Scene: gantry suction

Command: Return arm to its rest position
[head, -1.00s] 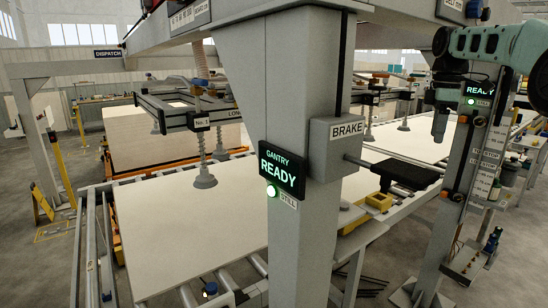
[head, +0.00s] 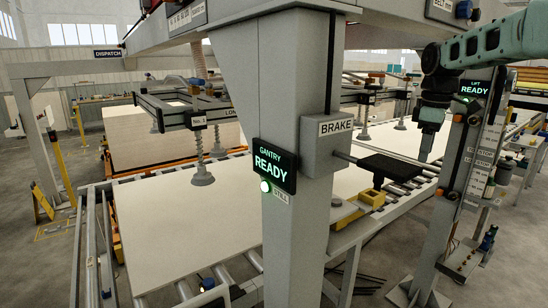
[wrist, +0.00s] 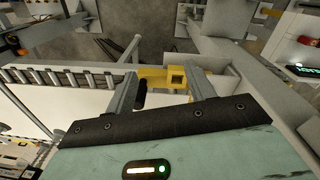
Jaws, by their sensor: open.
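My gripper (head: 425,150) hangs from my green and black arm at the right of the head view. It points down, to the right of the brake lever and left of the lift post. In the wrist view its two grey fingers (wrist: 162,75) stand well apart. Nothing is held between them. A yellow block (wrist: 158,73) on the frame shows beyond the gap, apart from the fingers as far as I can tell.
The gantry post carries a BRAKE box (head: 324,147) with a black-ended lever (head: 392,166) and a green READY sign (head: 273,166). The lift post (head: 455,190) stands at right. Suction cups (head: 202,177) hang over a pale panel (head: 190,220) at left.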

